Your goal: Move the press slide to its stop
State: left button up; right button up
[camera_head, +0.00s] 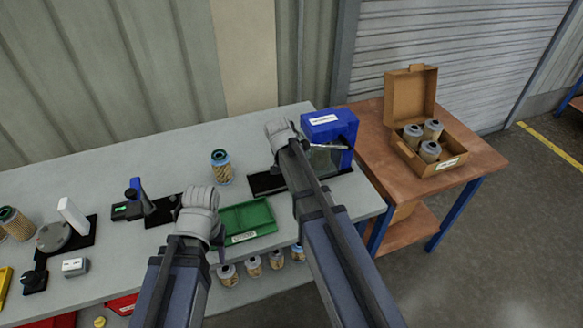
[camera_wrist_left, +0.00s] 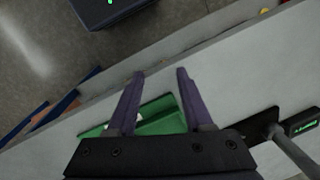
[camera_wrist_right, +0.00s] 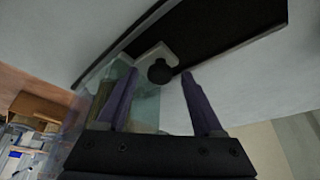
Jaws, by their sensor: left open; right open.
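The blue press (camera_head: 322,120), with a white label, stands at the back right end of the grey bench. Its black base (camera_head: 265,183) is partly hidden by my right arm. In the right wrist view a black round knob (camera_wrist_right: 160,72) sits on a pale bracket over the black track (camera_wrist_right: 215,28), beside a clear guard (camera_wrist_right: 146,105). I take this knob to be the slide's handle. My right gripper (camera_wrist_right: 160,75) is open, with the knob between its fingertips in the picture; contact cannot be told. My left gripper (camera_wrist_left: 160,74) is open and empty above the green tray (camera_wrist_left: 160,122).
The green tray (camera_head: 262,213) lies at the bench's front edge. A filter cartridge (camera_head: 221,172) stands behind it. A black fixture (camera_head: 128,210) and other devices stand left. An open cardboard box (camera_head: 405,158) with cartridges sits on the wooden table (camera_head: 470,167) at right.

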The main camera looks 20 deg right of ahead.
jog(key=shift+c, duration=0.4)
grip_shut()
dwell(0.9)
